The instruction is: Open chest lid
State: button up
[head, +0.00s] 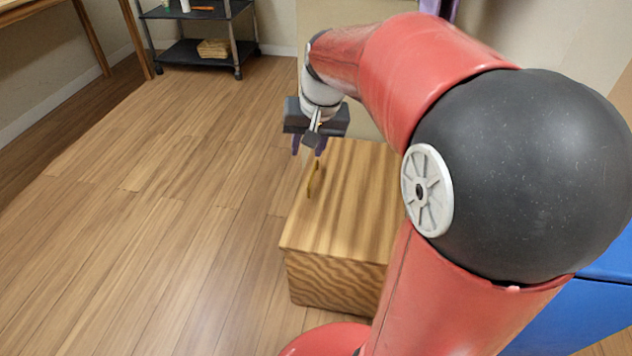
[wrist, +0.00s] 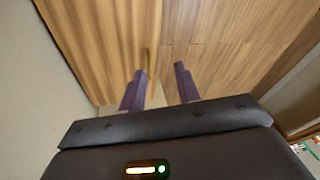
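A striped wooden chest (head: 345,215) stands on the floor below my arm, and its flat lid lies closed on top. A thin golden handle (head: 313,180) stands up near the lid's left edge. My gripper (head: 308,144) is above the far end of the chest, beyond the handle and apart from it. In the wrist view, its two purple fingers (wrist: 159,80) are spread open with nothing between the tips. The handle (wrist: 148,58) shows there just past the tips, nearer the left finger, and the lid (wrist: 95,35) fills the left side. My arm hides the chest's right side.
Wooden floor (head: 170,200) is free to the left of the chest. A dark wheeled shelf rack (head: 200,50) stands at the back left, with a wooden table (head: 88,35) beside it. A wall is close behind the chest. A blue object (head: 570,315) is at the right.

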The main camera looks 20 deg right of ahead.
jog(key=s+a+r+n+t, duration=0.1)
jog(key=s+a, duration=0.1)
jog(key=s, duration=0.5)
jog(key=s+a+r+n+p, duration=0.1)
jog(key=s+a+r, duration=0.1)
jog(key=s, duration=0.4)
jog(key=shift+s+n+t+h, duration=0.3)
jog(key=shift+s+t, duration=0.1)
